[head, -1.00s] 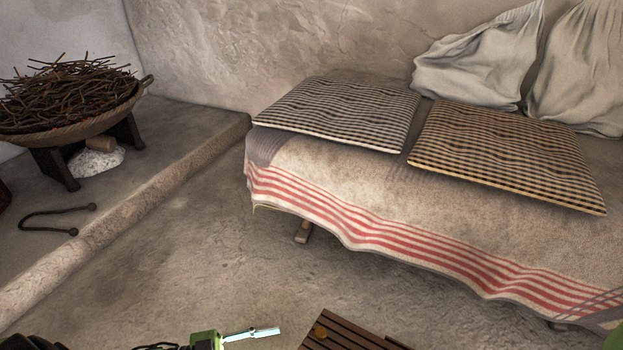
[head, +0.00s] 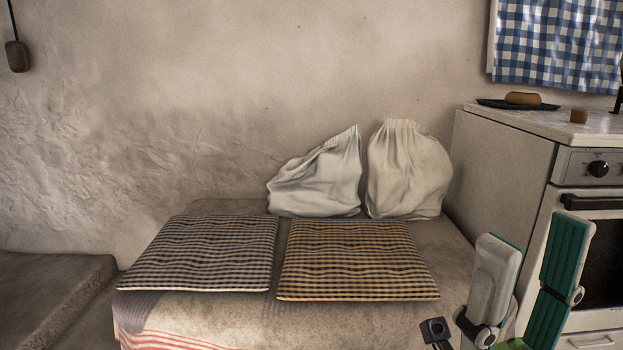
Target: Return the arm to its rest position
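My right gripper (head: 534,235) is at the lower right of the head view. Its two green-and-white fingers point up and stand apart with a gap between them. I see nothing held between them. The gripper shows in front of the right end of the bench and the stove. My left gripper is not in the head view.
A blanket-covered bench (head: 250,322) bears a dark checked cushion (head: 205,253), a tan checked cushion (head: 355,258) and two pale sacks (head: 318,178) (head: 408,172). A stove (head: 500,155) stands at right. A stone ledge (head: 45,295) is at lower left.

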